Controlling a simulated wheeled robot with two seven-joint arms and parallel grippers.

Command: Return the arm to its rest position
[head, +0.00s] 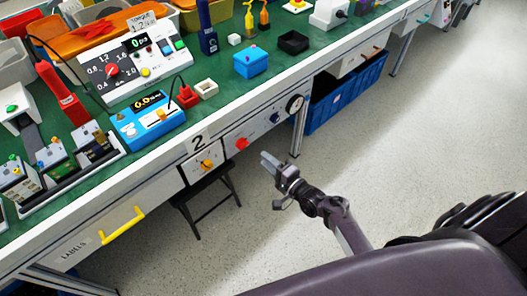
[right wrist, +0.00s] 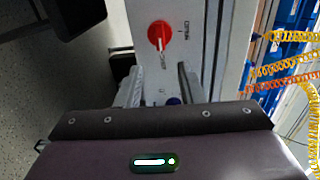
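My right gripper (head: 268,163) is in the air in front of the bench's front panel in the head view, with its fingers toward the panel. In the right wrist view its two fingers (right wrist: 160,85) stand apart with nothing held between them. A red rotary knob (head: 242,143) sits on the panel, apart from the fingers. It also shows in the right wrist view as a round red knob (right wrist: 160,36) with a pale pointer and small labels around it. My left gripper is not in view.
A stool (head: 207,200) stands under the bench. Blue crates (head: 345,95) are below it at the right. The floor (head: 430,130) at the right is clear.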

